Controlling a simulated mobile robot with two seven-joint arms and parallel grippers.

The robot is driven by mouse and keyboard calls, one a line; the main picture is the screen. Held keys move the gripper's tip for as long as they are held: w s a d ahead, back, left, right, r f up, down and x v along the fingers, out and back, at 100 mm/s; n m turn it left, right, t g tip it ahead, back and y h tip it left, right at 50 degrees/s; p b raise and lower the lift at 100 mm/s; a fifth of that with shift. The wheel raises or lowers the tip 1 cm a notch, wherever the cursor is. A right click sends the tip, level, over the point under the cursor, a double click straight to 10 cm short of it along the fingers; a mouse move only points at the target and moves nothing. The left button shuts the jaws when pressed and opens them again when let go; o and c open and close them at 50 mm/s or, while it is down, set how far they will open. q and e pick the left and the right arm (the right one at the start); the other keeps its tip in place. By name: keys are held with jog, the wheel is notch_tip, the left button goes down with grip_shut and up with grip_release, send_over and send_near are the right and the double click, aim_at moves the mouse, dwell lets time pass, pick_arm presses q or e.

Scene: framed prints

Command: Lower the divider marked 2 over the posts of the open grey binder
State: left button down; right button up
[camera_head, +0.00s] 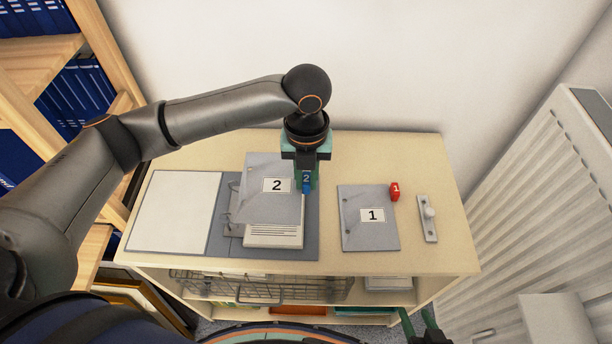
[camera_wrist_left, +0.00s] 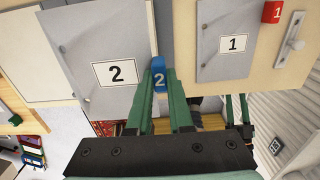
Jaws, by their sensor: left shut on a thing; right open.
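The divider marked 2 (camera_head: 262,205) is a grey sheet with a blue tab (camera_head: 307,184). My left gripper (camera_head: 306,178) is shut on this tab and holds the divider over the right half of the open grey binder (camera_head: 311,225). In the left wrist view the divider (camera_wrist_left: 95,45) spreads left of the blue tab (camera_wrist_left: 158,78). The binder's metal posts (camera_head: 234,217) show partly past the divider's left edge; whether its holes line up with them cannot be told. A printed paper stack (camera_head: 275,238) lies below it. My right gripper (camera_head: 416,315) is open and empty at the bottom edge.
A grey divider marked 1 (camera_head: 369,232) with a red tab (camera_head: 395,192) lies right of the binder. A small plate with a round knob (camera_head: 428,213) is beside it. A wire basket (camera_head: 265,287) sits below the top. A radiator (camera_head: 550,200) stands right, bookshelves (camera_head: 75,95) left.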

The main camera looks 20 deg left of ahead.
pick_arm(q)
jog(key=shift+r+p, duration=0.15)
jog(key=shift+p, duration=0.55)
notch_tip(320, 180, down, 4)
jog(key=shift+r+b, duration=0.15)
jog(key=shift+b, duration=0.6)
jog(key=shift+f, duration=0.75)
jog(key=shift+f+b, duration=0.6)
jog(key=shift+f, duration=1.2)
jog(key=c, duration=0.7)
grip_release()
jog(key=shift+c, duration=0.2)
jog(key=shift+r, duration=0.1)
